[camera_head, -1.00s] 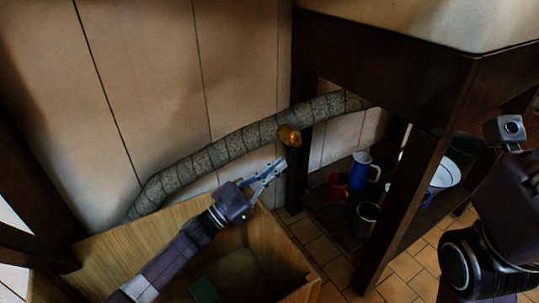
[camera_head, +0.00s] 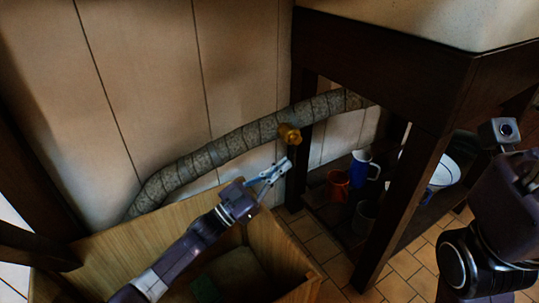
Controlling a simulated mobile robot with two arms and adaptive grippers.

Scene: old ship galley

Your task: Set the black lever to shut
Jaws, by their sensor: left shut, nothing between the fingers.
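A brass valve fitting (camera_head: 289,134) sits on the grey wrapped pipe (camera_head: 225,148) in front of the wall, near the dark table leg. I cannot make out a black lever on it; it is too small, dark or hidden to tell. My left gripper (camera_head: 283,166) is shut and empty, just below the brass fitting, with a small gap showing in the picture. My right arm shows at the right edge, but its fingers are not in view.
A wooden crate (camera_head: 150,238) stands below my left arm. A dark table (camera_head: 390,75) overhangs the pipe's right end. Under it, a shelf holds a blue jug (camera_head: 362,166), a red mug (camera_head: 338,184) and a pale bowl (camera_head: 443,174). Tiled floor (camera_head: 325,247) is clear between.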

